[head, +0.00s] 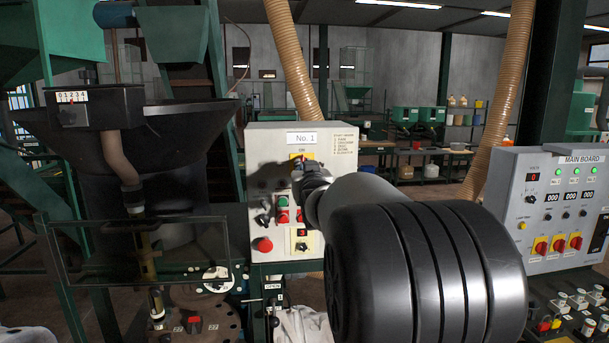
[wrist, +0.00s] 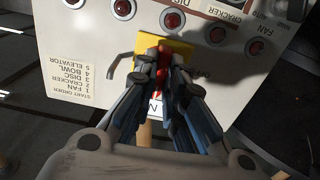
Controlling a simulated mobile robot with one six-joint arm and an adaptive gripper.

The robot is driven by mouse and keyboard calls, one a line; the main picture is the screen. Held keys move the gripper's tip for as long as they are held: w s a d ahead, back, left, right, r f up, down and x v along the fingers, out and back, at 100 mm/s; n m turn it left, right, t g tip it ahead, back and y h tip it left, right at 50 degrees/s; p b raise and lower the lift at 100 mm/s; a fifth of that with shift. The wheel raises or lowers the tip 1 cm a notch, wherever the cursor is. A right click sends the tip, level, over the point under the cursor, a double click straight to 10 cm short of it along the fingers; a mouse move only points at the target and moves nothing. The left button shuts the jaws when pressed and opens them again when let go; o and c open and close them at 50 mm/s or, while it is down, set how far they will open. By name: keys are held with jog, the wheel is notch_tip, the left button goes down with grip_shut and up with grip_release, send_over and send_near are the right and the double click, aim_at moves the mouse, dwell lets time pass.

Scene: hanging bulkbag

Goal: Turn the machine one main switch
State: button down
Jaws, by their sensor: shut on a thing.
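The grey box of machine one (head: 262,160), labelled No. 1, stands in the middle of the head view. Near its top is a yellow plate (head: 294,157) with the main switch, mostly hidden there by my gripper (head: 301,174). In the wrist view the yellow plate (wrist: 181,49) shows behind the fingers, with the red switch handle (wrist: 162,52) between them. My gripper (wrist: 164,67) is shut on the red handle from both sides. The handle's exact angle is hard to tell.
The main board (head: 550,190) stands at right. A dark hopper (head: 140,140) and a framed clear guard (head: 130,250) are at left.

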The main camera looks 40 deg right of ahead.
jog(key=shift+m, duration=0.3)
jog(key=c, duration=1.7)
grip_release()
jog(key=shift+o, duration=0.2)
jog(key=v, duration=1.2)
